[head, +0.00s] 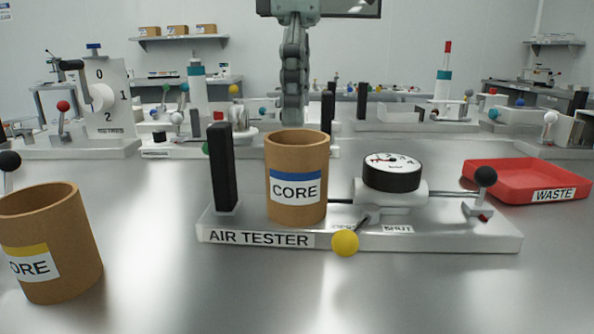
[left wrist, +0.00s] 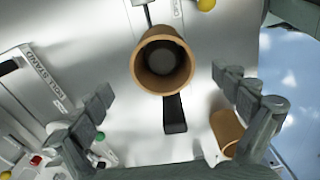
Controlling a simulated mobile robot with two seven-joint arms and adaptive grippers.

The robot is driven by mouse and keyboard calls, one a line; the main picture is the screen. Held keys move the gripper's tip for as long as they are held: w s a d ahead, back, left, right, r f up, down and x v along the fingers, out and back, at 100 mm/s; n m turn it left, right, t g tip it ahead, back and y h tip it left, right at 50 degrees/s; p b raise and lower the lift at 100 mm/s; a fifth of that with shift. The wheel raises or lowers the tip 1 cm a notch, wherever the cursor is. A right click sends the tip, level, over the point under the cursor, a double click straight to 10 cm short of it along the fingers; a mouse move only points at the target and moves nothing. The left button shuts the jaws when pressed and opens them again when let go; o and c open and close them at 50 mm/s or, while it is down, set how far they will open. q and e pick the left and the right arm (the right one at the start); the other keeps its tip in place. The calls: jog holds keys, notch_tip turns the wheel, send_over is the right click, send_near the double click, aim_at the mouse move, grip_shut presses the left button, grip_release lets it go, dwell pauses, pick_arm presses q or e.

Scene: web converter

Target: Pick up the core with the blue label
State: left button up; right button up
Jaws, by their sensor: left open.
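The core with the blue label (head: 298,205) stands upright on the air tester (head: 372,241), between a black post and the dial unit. My left gripper (head: 293,112) hangs down from the top, its fingertips just behind and above the core's rim, partly hidden by it. In the left wrist view the core's open top (left wrist: 163,42) lies between the two spread fingers of my left gripper (left wrist: 163,84), which is open and empty. Another core, with a yellow label (head: 72,262), stands tilted in the picture at the left front. My right gripper is not in view.
The black post (head: 221,168) stands close left of the blue-label core. The black dial (head: 391,177) and a yellow-knobbed lever (head: 345,243) are to its right. A red waste tray (head: 528,200) lies further right. Stations line the back.

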aim_at(297, 153)
pick_arm(q)
notch_tip(297, 153, down, 6)
jog(key=shift+s+f, duration=0.1)
jog(key=shift+s, duration=0.05)
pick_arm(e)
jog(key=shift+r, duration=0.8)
pick_arm(q)
jog(key=shift+c, duration=0.6)
jog(key=c, duration=1.2)
